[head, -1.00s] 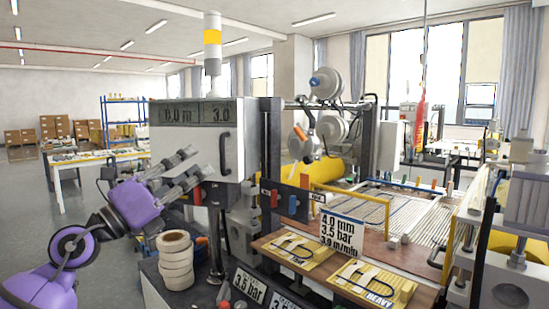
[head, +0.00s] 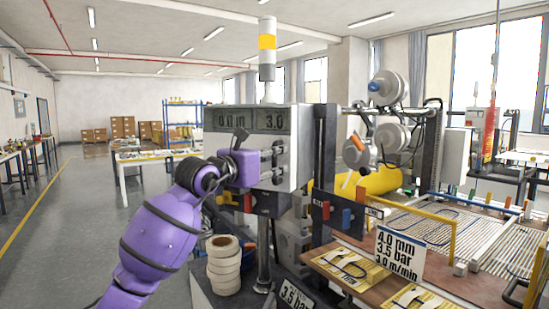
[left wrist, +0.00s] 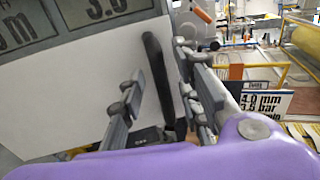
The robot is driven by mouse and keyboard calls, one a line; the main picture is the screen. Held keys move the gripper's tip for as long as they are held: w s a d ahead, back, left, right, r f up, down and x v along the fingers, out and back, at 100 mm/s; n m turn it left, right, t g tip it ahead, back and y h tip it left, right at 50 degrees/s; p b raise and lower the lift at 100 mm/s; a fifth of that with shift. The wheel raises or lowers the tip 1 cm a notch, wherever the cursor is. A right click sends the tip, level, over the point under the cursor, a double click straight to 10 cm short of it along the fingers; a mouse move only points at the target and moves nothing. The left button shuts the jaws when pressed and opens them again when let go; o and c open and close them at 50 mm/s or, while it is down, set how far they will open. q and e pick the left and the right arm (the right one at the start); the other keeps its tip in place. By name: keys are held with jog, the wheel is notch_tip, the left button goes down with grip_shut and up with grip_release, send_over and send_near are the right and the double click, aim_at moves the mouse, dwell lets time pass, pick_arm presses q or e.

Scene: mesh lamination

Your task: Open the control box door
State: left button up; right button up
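The control box (head: 298,148) is a pale grey box with a dark display strip on its upper front. Its door looks shut. In the left wrist view the door's black upright bar handle (left wrist: 157,72) stands out from the pale panel (left wrist: 85,90). My left gripper (head: 277,160) is in front of the box face, its fingers pointing right. In the left wrist view my left gripper (left wrist: 165,95) is open, and the handle shows between its two fingers. I cannot tell whether either finger touches it. In the head view the gripper hides the handle. My right gripper is not in view.
A signal lamp (head: 267,55) stands on top of the box. A stack of tape rolls (head: 223,265) sits below my left arm. The machine bed with its yellow guard rail (head: 420,215) is to the right. Open floor (head: 70,215) lies to the left.

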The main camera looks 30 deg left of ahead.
pick_arm(q)
jog(key=shift+w+d, duration=0.1)
jog(key=shift+w, duration=0.35)
jog(key=shift+c, duration=0.2)
grip_shut()
